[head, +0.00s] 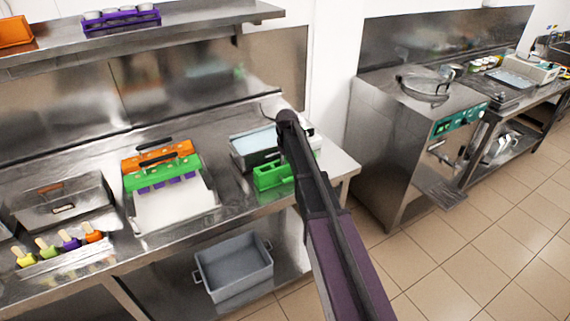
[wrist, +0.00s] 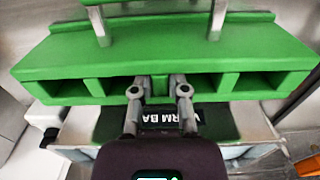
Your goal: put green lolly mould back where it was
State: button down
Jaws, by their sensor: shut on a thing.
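A green lolly mould (wrist: 160,55) fills the upper part of the wrist view, with a row of rectangular openings along its near side. My gripper (wrist: 158,90) is shut on the middle of this side. In the head view the mould (head: 268,178) shows at the front right of the left counter, by the steel warm bath (head: 250,153). My arm hides my gripper and part of the mould there. In the wrist view the bath, with part of its label readable (wrist: 165,119), lies below the mould. I cannot tell whether they touch.
Another green piece (head: 165,173) and an orange one (head: 158,156), with dark handles, stand at the white board (head: 175,208). Several lollies (head: 60,243) lie front left. A purple holder (head: 120,18) is on the shelf. A grey bin (head: 233,265) sits below the counter.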

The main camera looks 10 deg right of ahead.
jog(key=c, duration=0.6)
grip_release()
jog(key=shift+c, duration=0.2)
jog(key=shift+r, duration=0.1)
notch_tip(320, 180, up, 12)
jog(key=p, duration=1.2)
jog(key=shift+s, duration=0.1)
jog(key=s+m, duration=0.3)
jog(key=s, duration=2.5)
jog(key=shift+s+a+m, duration=0.2)
jog(key=shift+s+m, duration=0.1)
